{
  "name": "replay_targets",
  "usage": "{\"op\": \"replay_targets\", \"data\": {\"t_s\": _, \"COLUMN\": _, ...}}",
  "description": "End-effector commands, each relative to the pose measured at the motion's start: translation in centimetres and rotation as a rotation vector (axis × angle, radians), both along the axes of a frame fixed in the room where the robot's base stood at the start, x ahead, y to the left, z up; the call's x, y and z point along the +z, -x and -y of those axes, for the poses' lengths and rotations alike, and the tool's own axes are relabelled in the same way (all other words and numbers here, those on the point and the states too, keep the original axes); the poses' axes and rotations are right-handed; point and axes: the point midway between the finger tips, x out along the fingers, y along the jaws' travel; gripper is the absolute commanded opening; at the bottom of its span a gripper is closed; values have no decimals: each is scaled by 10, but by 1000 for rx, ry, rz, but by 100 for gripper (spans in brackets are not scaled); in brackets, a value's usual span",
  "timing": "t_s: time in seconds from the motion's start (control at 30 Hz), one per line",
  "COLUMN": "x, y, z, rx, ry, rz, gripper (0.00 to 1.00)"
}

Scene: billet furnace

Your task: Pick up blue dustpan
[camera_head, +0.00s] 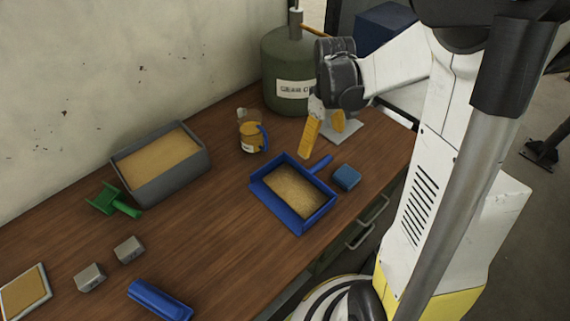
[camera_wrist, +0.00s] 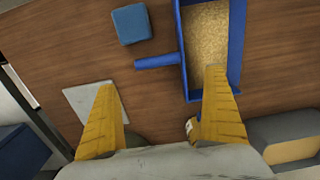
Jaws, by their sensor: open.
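The blue dustpan (camera_head: 309,220) lies on the wooden table with tan granular material in its pan. Its short blue handle (camera_head: 321,163) points to the back right, toward my gripper. My gripper (camera_head: 318,140) has yellow fingers and is above the table, just behind the handle. In the wrist view my gripper (camera_wrist: 163,82) is open and empty. The dustpan (camera_wrist: 236,45) shows beyond the right finger there, which overlaps part of its pan. Its handle (camera_wrist: 156,62) lies beyond the gap between the fingertips, and I see no contact with it.
A blue block (camera_head: 346,177) sits close to the handle. A yellow mug (camera_head: 251,138), a green tank (camera_head: 287,75) and a grey plate (camera_head: 345,132) are near my gripper. A grey bin (camera_head: 190,165), green scoop (camera_head: 112,202) and blue object (camera_head: 160,300) lie left.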

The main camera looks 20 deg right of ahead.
Motion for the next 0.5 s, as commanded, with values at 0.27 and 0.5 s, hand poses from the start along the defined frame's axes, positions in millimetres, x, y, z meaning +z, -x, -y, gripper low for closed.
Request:
{"op": "replay_targets", "data": {"t_s": 0.27, "x": -44, "y": 0, "z": 0, "rx": -1, "ry": 1, "rz": 1, "gripper": 100}}
{"op": "replay_targets", "data": {"t_s": 0.5, "x": -62, "y": 1, "z": 1, "rx": -1, "ry": 1, "rz": 1, "gripper": 100}}
